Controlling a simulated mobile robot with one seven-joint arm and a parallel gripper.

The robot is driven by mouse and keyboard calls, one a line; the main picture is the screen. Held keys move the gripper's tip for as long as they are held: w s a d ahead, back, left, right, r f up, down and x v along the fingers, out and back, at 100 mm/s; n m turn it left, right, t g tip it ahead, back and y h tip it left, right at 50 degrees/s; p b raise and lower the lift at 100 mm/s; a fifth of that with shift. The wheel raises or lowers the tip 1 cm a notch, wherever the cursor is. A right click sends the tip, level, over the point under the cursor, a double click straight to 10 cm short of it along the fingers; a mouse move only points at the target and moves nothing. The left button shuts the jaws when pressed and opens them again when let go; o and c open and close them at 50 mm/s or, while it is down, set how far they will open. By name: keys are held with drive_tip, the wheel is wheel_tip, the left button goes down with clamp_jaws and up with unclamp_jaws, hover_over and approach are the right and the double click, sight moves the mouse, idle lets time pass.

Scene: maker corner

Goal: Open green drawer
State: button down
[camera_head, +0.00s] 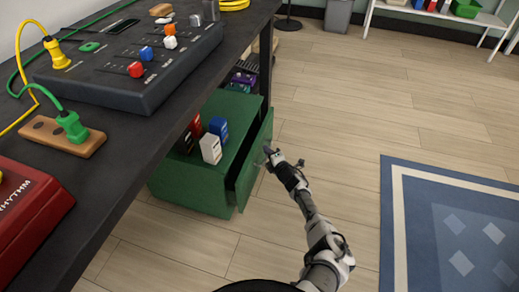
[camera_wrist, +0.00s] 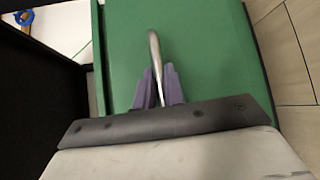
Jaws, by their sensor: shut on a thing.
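The green drawer (camera_head: 250,158) belongs to a low green cabinet (camera_head: 187,192) beneath the dark workbench. In the head view the drawer front stands out from the cabinet, with a dark gap between them. My gripper (camera_head: 270,153) is at the outer face of the drawer front. In the wrist view the green front (camera_wrist: 205,50) fills the middle. A curved metal handle (camera_wrist: 154,55) runs between the purple fingertips of my gripper (camera_wrist: 158,88), which are shut on it. The drawer's inside is mostly hidden.
Small red, blue and white boxes (camera_head: 211,148) stand on the cabinet. The workbench (camera_head: 110,165) overhangs it and holds a mixer panel (camera_head: 135,65). The wooden floor right of the drawer is clear, up to a blue rug (camera_head: 455,225).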

drive_tip(key=s+d, duration=0.3)
drive_tip(key=d, duration=0.6)
drive_tip(key=s+d, duration=0.3)
drive_tip(key=d, duration=0.6)
drive_tip(key=shift+d+b, duration=0.3)
drive_tip(key=shift+d, duration=0.05)
drive_tip(key=c, duration=1.5)
unclamp_jaws()
drive_tip(key=shift+a, duration=0.1)
